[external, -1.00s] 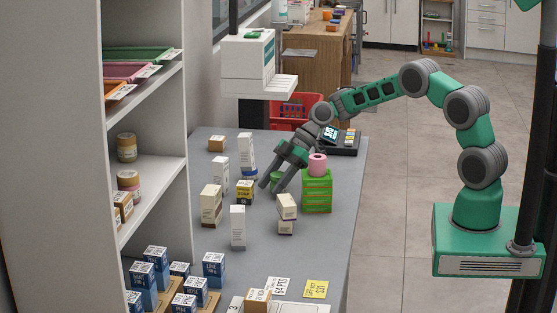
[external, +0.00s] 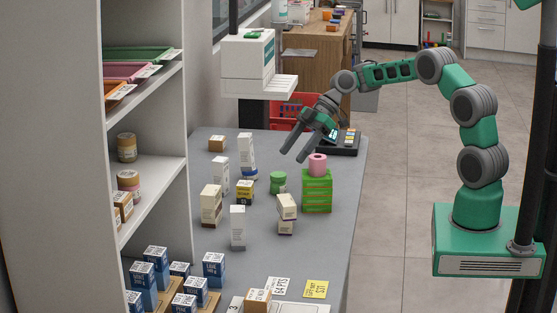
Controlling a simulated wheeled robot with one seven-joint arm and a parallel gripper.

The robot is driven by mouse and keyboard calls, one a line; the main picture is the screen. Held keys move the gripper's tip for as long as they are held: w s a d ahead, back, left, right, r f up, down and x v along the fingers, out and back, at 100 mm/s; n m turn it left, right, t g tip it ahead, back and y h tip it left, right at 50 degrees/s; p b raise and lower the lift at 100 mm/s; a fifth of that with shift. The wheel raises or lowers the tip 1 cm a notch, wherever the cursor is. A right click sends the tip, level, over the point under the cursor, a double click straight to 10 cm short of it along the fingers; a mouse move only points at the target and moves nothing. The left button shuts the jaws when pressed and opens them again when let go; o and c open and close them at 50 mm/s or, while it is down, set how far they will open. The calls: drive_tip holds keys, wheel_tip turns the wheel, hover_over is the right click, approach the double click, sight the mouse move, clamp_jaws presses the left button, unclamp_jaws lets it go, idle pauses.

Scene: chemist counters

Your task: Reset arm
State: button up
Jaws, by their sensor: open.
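My gripper (external: 293,156) is open and empty in the external view. It hangs in the air above the far part of the grey counter (external: 262,240), with its fingers tilted down to the left. A small green jar (external: 278,182) stands on the counter below it, apart from the fingers. A green box (external: 317,191) with a pink roll (external: 317,165) on top stands to the right of the jar. My arm arches from its green base at the right over to the counter.
Several small cartons, including a tall white one (external: 246,155) and a yellow-labelled one (external: 244,192), stand on the counter. A dark keypad device (external: 341,141) sits behind the gripper. A white machine (external: 250,66) is at the back left. A shelf unit (external: 150,185) stands left.

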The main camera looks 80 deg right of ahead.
drive_tip(key=shift+s+d+r, duration=0.15)
drive_tip(key=shift+s+r, duration=0.05)
idle(0.3)
drive_tip(key=s+a+f+m+g+h+b, duration=0.25)
drive_tip(key=s+m+g+h, duration=0.35)
drive_tip(key=s, duration=0.5)
drive_tip(key=s+a+r+m+t+p, duration=0.1)
drive_tip(key=s+a+r+p, duration=0.2)
drive_tip(key=s+a, duration=0.3)
drive_tip(key=s+a+r+m+t+p, duration=0.1)
drive_tip(key=s+a+r+p, duration=0.2)
drive_tip(key=s+a, duration=0.3)
drive_tip(key=a+r, duration=0.1)
drive_tip(key=a, duration=0.2)
drive_tip(key=shift+s+m+t, duration=0.2)
drive_tip(key=shift+m+t, duration=0.2)
drive_tip(key=shift+r, duration=0.1)
